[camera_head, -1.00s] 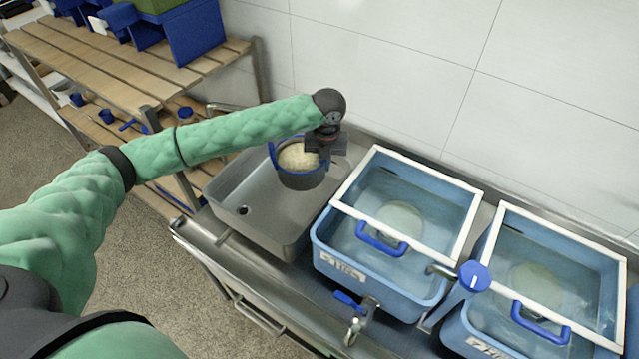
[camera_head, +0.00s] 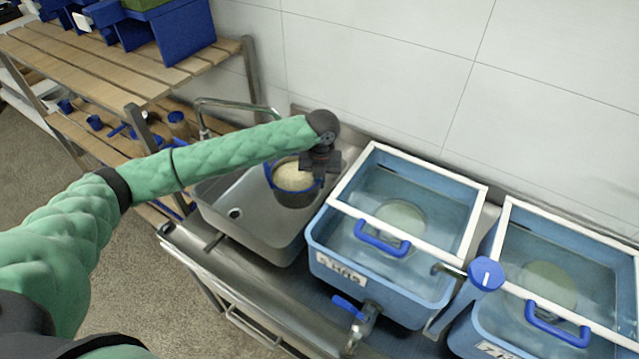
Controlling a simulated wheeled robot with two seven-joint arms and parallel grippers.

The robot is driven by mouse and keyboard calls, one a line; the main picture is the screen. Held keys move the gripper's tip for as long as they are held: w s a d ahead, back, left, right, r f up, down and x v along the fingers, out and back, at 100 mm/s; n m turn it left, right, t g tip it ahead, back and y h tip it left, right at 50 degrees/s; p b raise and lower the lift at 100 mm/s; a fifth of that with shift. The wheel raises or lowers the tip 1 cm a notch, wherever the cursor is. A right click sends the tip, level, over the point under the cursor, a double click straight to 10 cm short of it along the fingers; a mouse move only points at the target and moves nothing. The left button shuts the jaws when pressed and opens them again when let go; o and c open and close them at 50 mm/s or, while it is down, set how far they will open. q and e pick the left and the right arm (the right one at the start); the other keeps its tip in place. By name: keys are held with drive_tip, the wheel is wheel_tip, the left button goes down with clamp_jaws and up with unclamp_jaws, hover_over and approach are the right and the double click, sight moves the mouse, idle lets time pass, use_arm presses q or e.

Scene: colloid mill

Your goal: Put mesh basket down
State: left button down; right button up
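The mesh basket (camera_head: 294,194) is dark with a blue rim and holds a pale, grainy mass. It is at the right part of the metal sink (camera_head: 222,225), low in or over the basin. Whether it touches the sink bottom I cannot tell. My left gripper (camera_head: 318,172) points down at the basket's right rim and appears closed on it; the fingertips are partly hidden. My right gripper is not in view.
Two blue water tanks (camera_head: 325,262) (camera_head: 465,325) with white-framed lids and blue handles stand right of the sink. A faucet (camera_head: 205,108) rises behind the sink. A wooden shelf (camera_head: 100,62) with blue bins stands at the left. The sink's left part is empty.

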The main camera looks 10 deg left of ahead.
use_arm(q)
drive_tip(key=shift+r, duration=0.1)
drive_tip(key=shift+f, duration=0.65)
drive_tip(key=c, duration=1.7)
unclamp_jaws()
